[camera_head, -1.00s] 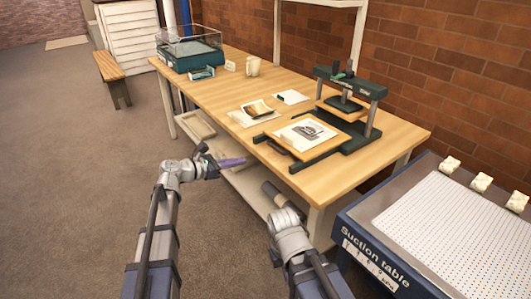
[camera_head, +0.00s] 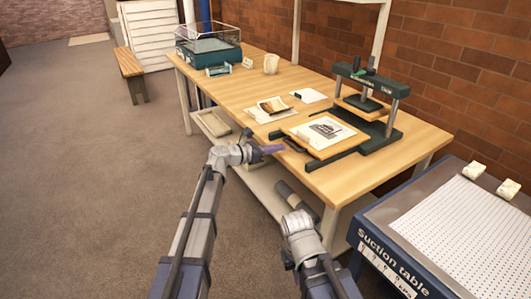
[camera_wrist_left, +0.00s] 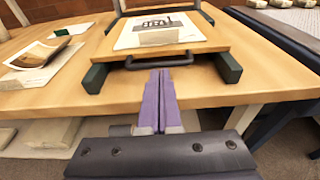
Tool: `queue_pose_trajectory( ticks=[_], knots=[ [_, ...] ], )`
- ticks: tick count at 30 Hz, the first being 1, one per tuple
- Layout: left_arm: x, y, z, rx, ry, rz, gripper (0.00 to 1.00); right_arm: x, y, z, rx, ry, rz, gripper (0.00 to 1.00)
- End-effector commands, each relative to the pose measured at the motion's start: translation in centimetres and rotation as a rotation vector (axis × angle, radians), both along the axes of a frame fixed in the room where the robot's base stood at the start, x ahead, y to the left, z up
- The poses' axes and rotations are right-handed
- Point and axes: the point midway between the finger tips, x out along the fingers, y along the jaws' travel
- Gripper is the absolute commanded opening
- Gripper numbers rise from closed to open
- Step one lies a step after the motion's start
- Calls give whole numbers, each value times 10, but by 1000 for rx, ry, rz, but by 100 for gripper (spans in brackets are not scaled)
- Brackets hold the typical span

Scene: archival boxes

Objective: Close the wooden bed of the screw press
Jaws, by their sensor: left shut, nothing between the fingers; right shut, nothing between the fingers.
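The screw press (camera_head: 365,90) stands near the table's right end, a dark green frame with two posts. Its wooden bed (camera_head: 348,142) is slid out toward me on two green rails, a printed sheet (camera_head: 322,131) on top. In the left wrist view the bed (camera_wrist_left: 205,46) has a dark bar handle (camera_wrist_left: 160,64) along its front edge. My left gripper (camera_head: 282,148) is shut and empty. Its purple fingers (camera_wrist_left: 160,76) point at the handle's middle, close to it; contact is unclear. My right gripper (camera_head: 286,190) is low, by the table's front; its fingers are hard to make out.
A suction table (camera_head: 460,220) stands at the right. Open floor lies left.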

Motion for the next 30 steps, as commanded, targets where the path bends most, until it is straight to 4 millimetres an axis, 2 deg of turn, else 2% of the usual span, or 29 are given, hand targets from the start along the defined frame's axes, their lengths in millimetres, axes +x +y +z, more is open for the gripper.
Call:
queue_pose_trajectory(
  ticks=[6, 23, 30],
  knots=[
    [12, -16, -5, 1, 0, -1, 0, 0, 0, -4, 0, 0, 0, 0],
    [16, -23, -5, 1, 0, -1, 0, 0, 0, -5, 0, 0, 0, 0],
    [39, -52, -5, 2, 0, -4, 0, 0, 0, -5, 0, 0, 0, 0]
  ],
)
